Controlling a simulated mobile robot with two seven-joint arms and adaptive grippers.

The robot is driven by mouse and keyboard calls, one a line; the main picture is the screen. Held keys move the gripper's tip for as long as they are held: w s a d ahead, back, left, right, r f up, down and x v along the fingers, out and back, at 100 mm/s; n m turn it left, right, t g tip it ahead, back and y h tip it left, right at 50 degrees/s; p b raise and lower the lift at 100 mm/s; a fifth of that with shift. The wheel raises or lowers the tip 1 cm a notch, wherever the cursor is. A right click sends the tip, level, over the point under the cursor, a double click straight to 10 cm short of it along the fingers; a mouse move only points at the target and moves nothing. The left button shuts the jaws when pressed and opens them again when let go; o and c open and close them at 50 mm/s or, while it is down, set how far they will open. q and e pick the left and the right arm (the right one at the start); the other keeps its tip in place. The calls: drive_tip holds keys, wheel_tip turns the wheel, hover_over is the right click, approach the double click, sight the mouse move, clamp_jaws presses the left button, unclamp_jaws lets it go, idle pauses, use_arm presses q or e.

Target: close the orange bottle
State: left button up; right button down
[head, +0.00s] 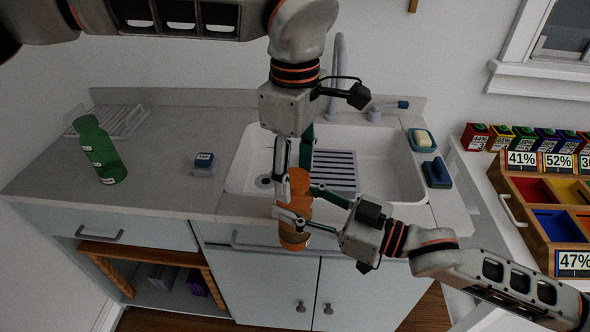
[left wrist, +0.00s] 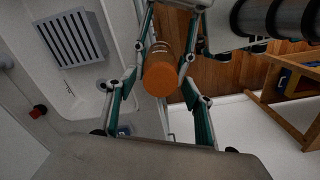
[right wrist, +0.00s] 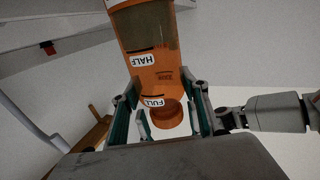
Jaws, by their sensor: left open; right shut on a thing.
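The orange bottle (head: 294,238) is held in front of the sink, roughly upright. My right gripper (head: 292,214) is shut on its body. In the right wrist view the bottle (right wrist: 150,45) fills the top middle, with HALF and FULL labels, and a round orange end piece (right wrist: 167,117) shows below the FULL label. My left gripper (head: 298,186) is open above, its fingers on either side of the bottle's upper end. In the left wrist view a flat round orange end (left wrist: 160,79) lies between the open fingers. I cannot tell whether the cap is seated.
A green bottle (head: 98,150) and a small blue-topped block (head: 204,164) stand on the counter (head: 160,185). The sink (head: 390,183) lies behind the grippers. A soap dish (head: 421,140) and a sponge (head: 437,173) sit right of it. Coloured trays fill a side table at right.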

use_arm(q)
drive_tip(key=shift+r, duration=0.15)
drive_tip(key=shift+r, duration=2.15)
drive_tip(key=shift+c, duration=0.4)
drive_tip(key=n, duration=0.2)
drive_tip(key=r+n, duration=0.1)
drive_tip(key=n, duration=0.1)
drive_tip(key=shift+n, duration=0.3)
drive_tip(key=n, duration=0.3)
drive_tip(key=shift+r+n, duration=0.3)
drive_tip(key=shift+n, duration=0.1)
drive_tip(key=n, duration=0.2)
drive_tip(key=r+n, duration=0.1)
drive_tip(key=n, duration=0.6)
drive_tip(key=shift+r+n, duration=0.3)
drive_tip(key=shift+r, duration=0.1)
